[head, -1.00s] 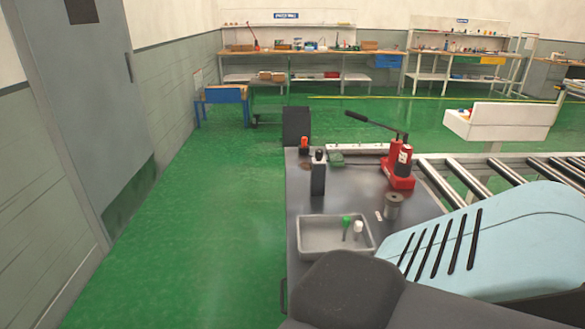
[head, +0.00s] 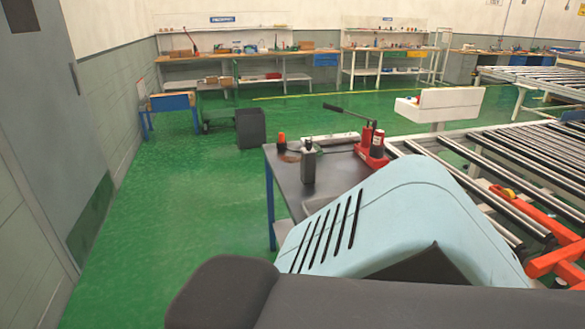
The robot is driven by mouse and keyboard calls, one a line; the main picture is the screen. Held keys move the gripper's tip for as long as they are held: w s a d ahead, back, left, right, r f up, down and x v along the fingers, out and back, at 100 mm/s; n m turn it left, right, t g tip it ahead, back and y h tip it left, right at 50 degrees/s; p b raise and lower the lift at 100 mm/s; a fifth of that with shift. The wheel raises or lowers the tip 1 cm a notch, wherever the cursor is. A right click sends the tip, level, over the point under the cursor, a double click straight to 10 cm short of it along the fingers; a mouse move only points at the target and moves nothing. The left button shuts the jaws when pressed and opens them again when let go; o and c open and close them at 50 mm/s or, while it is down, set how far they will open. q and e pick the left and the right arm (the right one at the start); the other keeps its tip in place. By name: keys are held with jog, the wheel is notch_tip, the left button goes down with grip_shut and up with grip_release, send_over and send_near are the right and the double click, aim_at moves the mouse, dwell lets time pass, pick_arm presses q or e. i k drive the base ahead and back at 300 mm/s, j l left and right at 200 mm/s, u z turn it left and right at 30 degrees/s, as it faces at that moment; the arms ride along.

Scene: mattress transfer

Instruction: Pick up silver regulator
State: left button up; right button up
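A grey table (head: 335,178) stands ahead. On it stands an upright grey-silver device with a dark top (head: 309,162); it may be the silver regulator, but I cannot be sure. A small silver cylinder that stood on the table earlier is hidden behind a light blue slotted shell of my own body. Only an edge of the grey tray (head: 316,202) shows beside this shell. Neither of my grippers is in view. A dark, padded-looking part of mine fills the bottom of the head view.
A red hydraulic jack (head: 372,146) with a long black handle and an orange-topped item (head: 281,138) stand on the table. A dark bin (head: 251,128) is behind it. A roller conveyor (head: 480,160) runs right. Green floor (head: 170,230) is clear at left.

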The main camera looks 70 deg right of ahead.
aim_at(308, 158)
jog(key=i+z, duration=0.45)
jog(key=i+j+z, duration=0.3)
jog(key=i+z, duration=0.45)
jog(key=z, duration=0.15)
jog(key=i+z, duration=0.3)
jog(key=z, duration=0.15)
jog(key=i+j+z, duration=0.1)
jog(key=i+z, duration=0.15)
jog(key=z, duration=0.15)
jog(key=i+z, duration=0.2)
jog(key=z, duration=0.25)
jog(key=i+j+z, duration=0.1)
jog(key=i+z, duration=0.15)
jog(key=z, duration=0.15)
jog(key=i+j+z, duration=0.15)
jog(key=z, duration=0.3)
jog(key=i+j+z, duration=0.2)
jog(key=z, duration=0.15)
jog(key=i+j+z, duration=0.4)
jog(key=k+l, duration=0.1)
